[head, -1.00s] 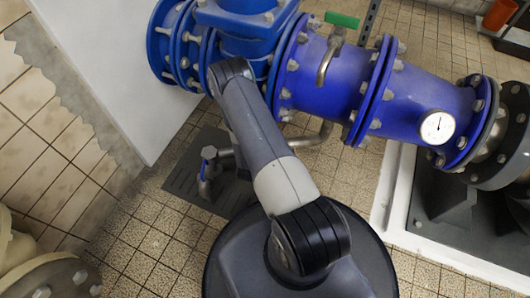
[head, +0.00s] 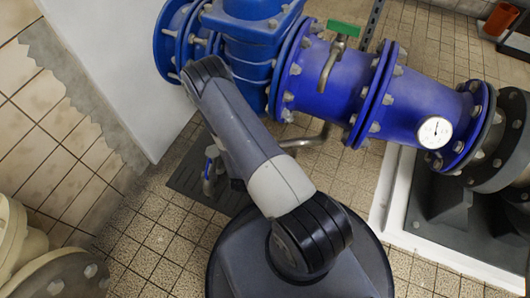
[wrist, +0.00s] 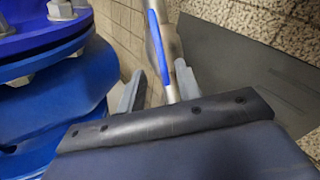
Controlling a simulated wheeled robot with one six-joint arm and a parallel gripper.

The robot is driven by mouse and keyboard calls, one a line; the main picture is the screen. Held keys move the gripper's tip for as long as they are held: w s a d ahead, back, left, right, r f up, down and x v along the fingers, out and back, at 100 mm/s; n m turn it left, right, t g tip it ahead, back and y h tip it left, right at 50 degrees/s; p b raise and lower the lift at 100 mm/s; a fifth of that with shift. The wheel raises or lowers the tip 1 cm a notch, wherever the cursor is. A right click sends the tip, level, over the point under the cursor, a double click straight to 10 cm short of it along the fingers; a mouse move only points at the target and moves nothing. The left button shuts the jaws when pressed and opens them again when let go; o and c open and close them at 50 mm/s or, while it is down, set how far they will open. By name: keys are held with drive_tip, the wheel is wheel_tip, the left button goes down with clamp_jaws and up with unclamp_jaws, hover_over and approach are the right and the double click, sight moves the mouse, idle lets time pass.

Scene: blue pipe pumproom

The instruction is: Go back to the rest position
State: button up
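My gripper (wrist: 160,70) shows in the wrist view with its two grey fingers apart, so it is open. A thin metal pipe with a blue lever handle (wrist: 157,45) shows between the fingers in the picture; I cannot tell how far beyond them it is, and I see no grip on it.
A large blue flanged pipe (head: 425,100) with a round gauge (head: 434,132) and a green-handled tap (head: 343,28) runs across the back. A white wall panel (head: 115,70) stands left. A dark floor plate (head: 185,183) lies below the valve.

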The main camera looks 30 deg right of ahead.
drive_tip(key=shift+v, duration=1.05)
drive_tip(key=b+x, duration=0.3)
drive_tip(key=x, duration=0.7)
drive_tip(key=shift+w+d+f+b, duration=0.15)
drive_tip(key=shift+w+f+b, duration=0.05)
drive_tip(key=shift+f+b, duration=0.15)
drive_tip(key=shift+r, duration=0.1)
